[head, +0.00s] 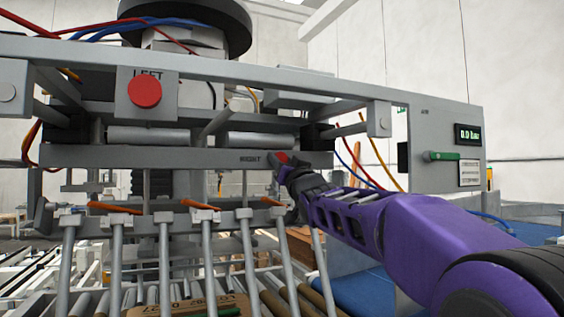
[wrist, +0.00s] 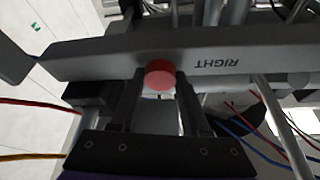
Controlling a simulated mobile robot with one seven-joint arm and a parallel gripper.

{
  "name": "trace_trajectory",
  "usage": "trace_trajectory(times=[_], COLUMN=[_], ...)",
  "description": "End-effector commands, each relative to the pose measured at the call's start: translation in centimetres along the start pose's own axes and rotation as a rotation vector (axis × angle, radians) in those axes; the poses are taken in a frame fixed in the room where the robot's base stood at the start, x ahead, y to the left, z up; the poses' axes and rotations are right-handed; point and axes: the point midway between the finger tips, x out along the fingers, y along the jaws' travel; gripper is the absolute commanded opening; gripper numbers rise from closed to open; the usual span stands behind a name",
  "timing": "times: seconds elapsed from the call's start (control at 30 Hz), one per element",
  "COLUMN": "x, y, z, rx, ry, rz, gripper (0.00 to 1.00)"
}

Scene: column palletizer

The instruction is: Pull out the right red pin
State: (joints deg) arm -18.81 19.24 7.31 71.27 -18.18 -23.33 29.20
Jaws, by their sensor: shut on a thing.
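The right red pin (head: 282,157) sits at the grey bar beside the label RIGHT in the head view. In the wrist view its round red head (wrist: 160,75) lies between the fingers, next to the upside-down label RIGHT. My gripper (head: 280,165) reaches in from the right and is shut on the pin; its dark fingers (wrist: 158,92) flank the pin in the wrist view. A short pale part of the pin shows below the head there. The left red pin (head: 145,92) sits in a plate under the label LEFT, apart from my gripper.
A grey frame beam (head: 330,85) runs above my arm. A panel (head: 445,150) with a green handle (head: 452,156) and a display (head: 468,134) stands at the right. Loose red, blue and yellow hoses (head: 370,165) hang close to my gripper.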

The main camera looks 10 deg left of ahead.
Motion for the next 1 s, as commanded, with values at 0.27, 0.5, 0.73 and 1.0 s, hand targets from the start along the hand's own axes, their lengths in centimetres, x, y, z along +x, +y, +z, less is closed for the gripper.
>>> trace_trajectory(times=[0.27, 0.5, 0.73, 1.0], x=[-1.3, -2.7, -2.7, -2.7], y=[0.2, 0.1, 0.1, 0.0], z=[-0.4, -1.1, -1.1, -1.1], rx=[-0.001, 0.0, 0.0, 0.0], ry=[0.003, 0.0, -0.002, 0.0], rz=[0.002, 0.001, 0.001, 0.0], gripper=[0.0, 0.0, 0.55, 0.77])
